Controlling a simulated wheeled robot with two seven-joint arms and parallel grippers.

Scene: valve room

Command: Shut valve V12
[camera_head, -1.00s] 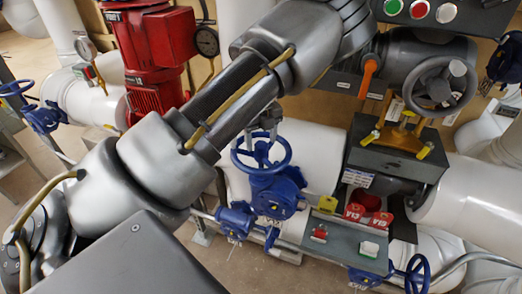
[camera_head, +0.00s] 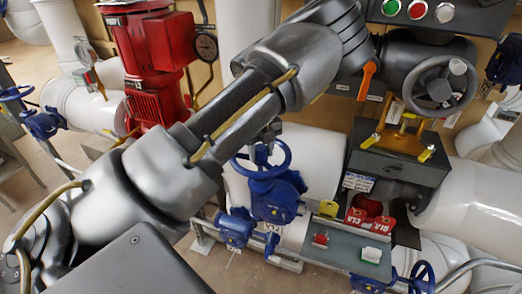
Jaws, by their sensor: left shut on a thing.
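A blue valve with a round blue handwheel (camera_head: 262,171) stands at the middle of the view, in front of a thick white pipe. My left arm crosses from the lower left to the top centre and hides part of the pipe behind it. My left gripper (camera_head: 267,133) shows only in part below the arm, at the far rim of the blue handwheel, and is shut on it. I cannot read a V12 tag on this valve. My right gripper is not in view.
An orange lever (camera_head: 368,77) and a dark handwheel (camera_head: 440,83) are at upper right. A red pump (camera_head: 150,60) stands at left.

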